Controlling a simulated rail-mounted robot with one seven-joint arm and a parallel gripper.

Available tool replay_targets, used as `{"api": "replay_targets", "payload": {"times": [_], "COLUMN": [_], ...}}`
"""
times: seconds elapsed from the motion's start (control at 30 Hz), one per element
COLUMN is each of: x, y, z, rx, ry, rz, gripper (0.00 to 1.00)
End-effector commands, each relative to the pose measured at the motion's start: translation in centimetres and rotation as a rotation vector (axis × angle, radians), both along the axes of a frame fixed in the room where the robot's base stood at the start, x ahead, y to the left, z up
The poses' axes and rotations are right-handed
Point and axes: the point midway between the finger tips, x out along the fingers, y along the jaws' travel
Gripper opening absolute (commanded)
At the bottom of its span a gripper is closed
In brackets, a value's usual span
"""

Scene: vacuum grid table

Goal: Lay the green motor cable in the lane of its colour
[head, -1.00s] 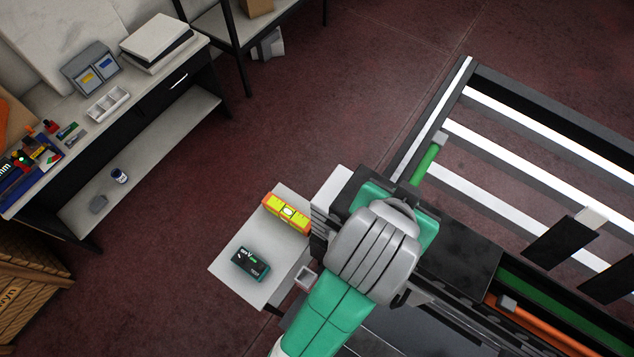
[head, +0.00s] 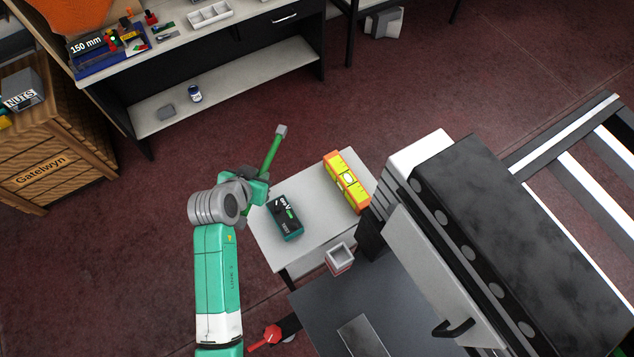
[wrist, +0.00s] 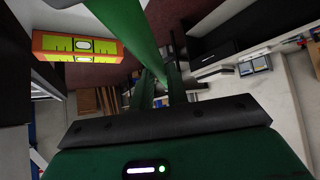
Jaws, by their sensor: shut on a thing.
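The green motor cable (head: 271,153) sticks up at a slant from my gripper (head: 258,181), with a grey connector at its upper end. The gripper is over the floor, left of the small side table's top. In the wrist view the cable (wrist: 132,32) runs large from the top edge down to the gripper's fingers (wrist: 158,88), which are shut on it. The coloured lanes are not in view now.
A small white table (head: 317,187) holds a yellow-orange level (head: 347,181) and a dark box (head: 285,217). A large black machine (head: 520,240) stands right of it, partly hiding the slatted grid table (head: 575,135). A workbench (head: 225,85) and wooden crate (head: 48,165) stand at upper left.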

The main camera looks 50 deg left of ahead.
Motion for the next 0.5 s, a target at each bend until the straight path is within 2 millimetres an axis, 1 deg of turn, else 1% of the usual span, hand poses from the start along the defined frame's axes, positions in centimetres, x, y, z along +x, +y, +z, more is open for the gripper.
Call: {"api": "replay_targets", "payload": {"times": [0.03,0.1,0.2,0.3,0.5], "x": [-1.1,-2.4,-3.4,-3.7,-3.7], "y": [0.8,1.7,2.3,2.6,2.5], "z": [-2.1,-3.5,-4.5,-4.7,-4.6], "rx": [0.0,0.001,0.003,0.005,0.004], "ry": [0.0,0.0,0.0,0.0,-0.001], "rz": [0.023,0.046,0.065,0.072,0.071], "gripper": [0.0,0.0,0.0,0.0,0.0]}}
